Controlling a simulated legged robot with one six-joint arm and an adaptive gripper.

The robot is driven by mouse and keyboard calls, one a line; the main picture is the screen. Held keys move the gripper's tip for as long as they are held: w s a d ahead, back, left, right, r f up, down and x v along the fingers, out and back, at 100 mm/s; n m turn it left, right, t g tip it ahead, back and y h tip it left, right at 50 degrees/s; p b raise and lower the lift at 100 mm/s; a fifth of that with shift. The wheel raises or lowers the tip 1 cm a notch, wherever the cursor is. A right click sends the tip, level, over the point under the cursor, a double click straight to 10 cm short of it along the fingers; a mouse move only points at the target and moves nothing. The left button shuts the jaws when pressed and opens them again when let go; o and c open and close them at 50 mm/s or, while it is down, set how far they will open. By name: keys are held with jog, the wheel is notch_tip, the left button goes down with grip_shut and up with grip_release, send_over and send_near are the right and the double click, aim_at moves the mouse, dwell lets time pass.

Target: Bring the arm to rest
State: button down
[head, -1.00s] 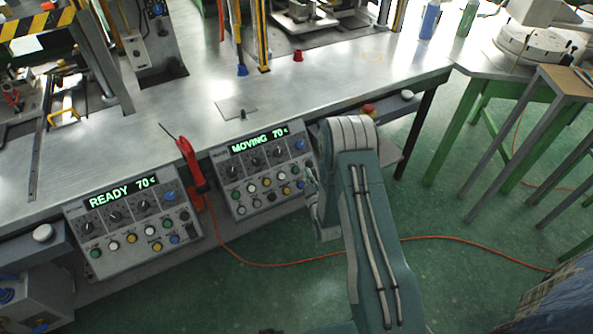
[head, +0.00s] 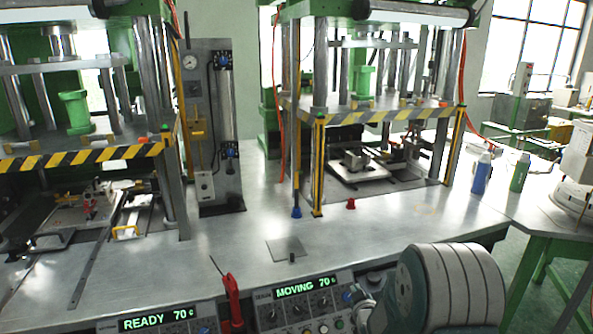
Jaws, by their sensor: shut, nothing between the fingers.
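My arm is folded at the bottom right of the head view, where its rounded grey-banded joint (head: 455,285) fills much of the corner. Part of my gripper (head: 364,308) shows just left of that joint, beside the right control panel. It is shut and empty, and its lower part is cut off by the frame edge. The right panel display (head: 306,287) reads MOVING 70. The left panel display (head: 157,319) reads READY 70.
Two green presses with striped guards (head: 385,112) stand on the metal bench (head: 225,265). A red-handled tool (head: 232,298) stands between the panels. A red cap (head: 351,204), a blue bottle (head: 482,175) and a green bottle (head: 519,174) stand farther back. The bench middle is mostly clear.

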jog(key=s+r+m+g, duration=0.3)
jog(key=s+r+g, duration=0.2)
jog(key=s+r, duration=0.95)
jog(key=s+r+m+g, duration=0.1)
jog(key=s+r+g, duration=0.1)
jog(key=s, duration=0.9)
jog(key=s+a+r+m+g, duration=0.1)
jog(key=s+r+g, duration=0.1)
jog(key=s, duration=0.9)
jog(key=shift+s+r+g+h, duration=0.2)
jog(key=shift+s+g+h, duration=0.1)
